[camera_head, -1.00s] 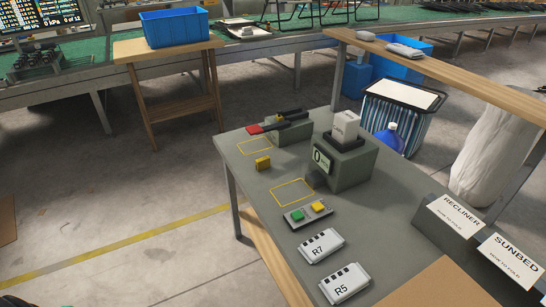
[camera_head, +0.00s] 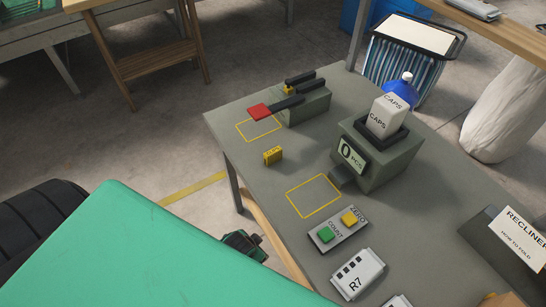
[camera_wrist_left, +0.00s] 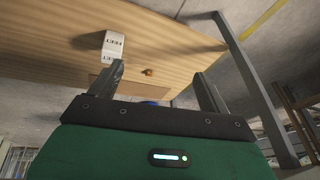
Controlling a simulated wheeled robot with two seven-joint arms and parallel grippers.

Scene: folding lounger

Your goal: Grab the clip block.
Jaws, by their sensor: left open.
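The clip block, a small yellow block (camera_head: 272,155), sits on the grey table (camera_head: 315,255) between two yellow outlined squares. My left arm's green link fills the lower left of the head view, and a dark green part of it shows beside the table's left edge. In that view the fingertips cannot be made out. In the left wrist view my left gripper (camera_wrist_left: 163,80) has its two fingers apart with nothing between them. The clip block is not in the wrist view. My right gripper is in neither view.
A press with a red handle (camera_head: 259,111) stands behind the block. A counter (camera_head: 385,160) holding a caps box (camera_head: 388,115), and a button panel (camera_head: 338,232), stand to the right. The wrist view shows a wooden board (camera_wrist_left: 60,45) with a white box (camera_wrist_left: 113,43).

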